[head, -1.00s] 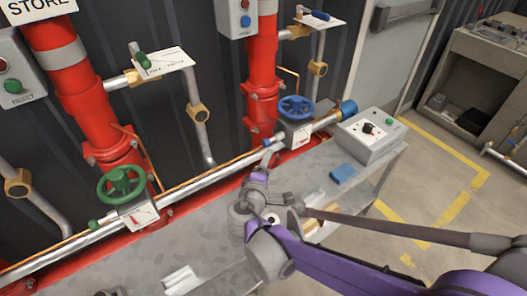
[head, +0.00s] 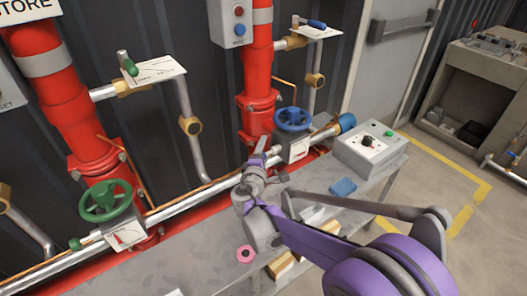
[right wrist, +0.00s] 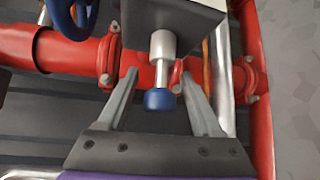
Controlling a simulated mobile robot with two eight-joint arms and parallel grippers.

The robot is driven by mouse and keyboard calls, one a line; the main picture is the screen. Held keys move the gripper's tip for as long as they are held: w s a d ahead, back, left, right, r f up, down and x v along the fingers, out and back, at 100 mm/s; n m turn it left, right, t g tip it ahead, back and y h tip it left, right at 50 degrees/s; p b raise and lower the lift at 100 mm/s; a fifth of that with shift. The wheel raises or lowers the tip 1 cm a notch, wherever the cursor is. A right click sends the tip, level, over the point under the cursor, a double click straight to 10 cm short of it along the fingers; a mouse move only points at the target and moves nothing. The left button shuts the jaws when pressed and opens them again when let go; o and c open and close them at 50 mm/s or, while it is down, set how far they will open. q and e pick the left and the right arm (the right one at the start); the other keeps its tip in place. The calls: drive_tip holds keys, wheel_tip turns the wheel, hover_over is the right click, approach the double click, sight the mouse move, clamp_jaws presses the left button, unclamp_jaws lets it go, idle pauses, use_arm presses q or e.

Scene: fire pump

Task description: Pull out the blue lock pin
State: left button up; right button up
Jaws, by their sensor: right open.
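The blue lock pin (right wrist: 158,98) shows in the right wrist view as a blue knob on a silver shaft, sticking out of the grey valve block. My right gripper (right wrist: 160,74) is open, with one finger on each side of the pin and a visible gap to both. In the head view the right gripper (head: 260,153) is at the pipe, just left of the valve block (head: 293,147) under the blue handwheel (head: 292,119). The pin cannot be made out there. My left gripper is not in view.
A green handwheel (head: 106,200) is on the same pipe at left. A grey control box (head: 370,149) and a blue block (head: 343,187) are on the bench right of the gripper. A pink nut-shaped piece (head: 245,253) lies on the bench. Red pipes stand behind.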

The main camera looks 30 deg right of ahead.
clamp_jaws()
idle(0.4)
idle(1.1)
